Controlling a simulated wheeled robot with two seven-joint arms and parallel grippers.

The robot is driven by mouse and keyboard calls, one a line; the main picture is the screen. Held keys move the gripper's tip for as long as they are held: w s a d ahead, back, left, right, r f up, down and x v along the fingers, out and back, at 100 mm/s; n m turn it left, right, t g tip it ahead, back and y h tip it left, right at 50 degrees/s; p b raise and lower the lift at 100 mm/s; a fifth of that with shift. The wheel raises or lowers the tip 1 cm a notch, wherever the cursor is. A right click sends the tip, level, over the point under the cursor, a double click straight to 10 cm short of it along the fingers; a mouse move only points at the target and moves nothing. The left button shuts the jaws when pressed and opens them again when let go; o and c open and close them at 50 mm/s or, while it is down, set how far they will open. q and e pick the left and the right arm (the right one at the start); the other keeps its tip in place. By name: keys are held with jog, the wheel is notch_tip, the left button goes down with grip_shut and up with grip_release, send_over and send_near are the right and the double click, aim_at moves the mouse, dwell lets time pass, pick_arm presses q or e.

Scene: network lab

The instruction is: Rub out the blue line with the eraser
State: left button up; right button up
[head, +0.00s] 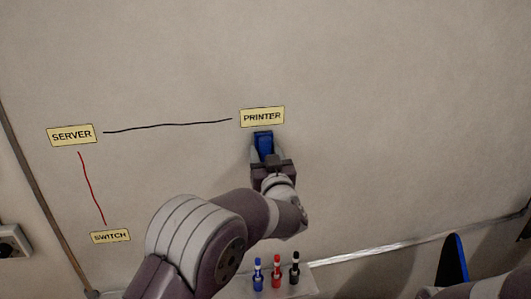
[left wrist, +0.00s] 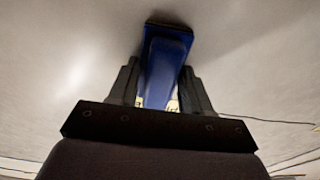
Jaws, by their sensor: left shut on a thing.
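My left gripper (head: 265,156) is shut on the blue eraser (head: 263,139), just below the yellow PRINTER label (head: 262,117) on the whiteboard (head: 380,110). The left wrist view shows the eraser (left wrist: 164,62) between both fingers, its dark pad at the board surface; I cannot tell for sure whether it touches. No blue line shows in either view; the gripper and arm hide part of the board below PRINTER. A black line (head: 167,126) runs from the SERVER label (head: 71,135) to PRINTER. A red line (head: 91,188) runs from SERVER to the SWITCH label (head: 110,236).
A small ledge (head: 297,285) below the board holds a blue marker (head: 257,274), a red marker (head: 276,271) and a black marker (head: 294,270), all upright. A wall socket (head: 12,243) is at the left. The board right of PRINTER is bare.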

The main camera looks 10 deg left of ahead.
pick_arm(q)
notch_tip(320, 180, down, 12)
jog(key=b, duration=0.9)
jog(key=shift+r, duration=0.15)
notch_tip(320, 180, down, 7)
jog(key=b, duration=0.6)
jog(key=v, duration=0.5)
jog(key=shift+s+d+r, duration=0.1)
jog(key=shift+s+r, duration=0.15)
jog(key=shift+s, duration=0.1)
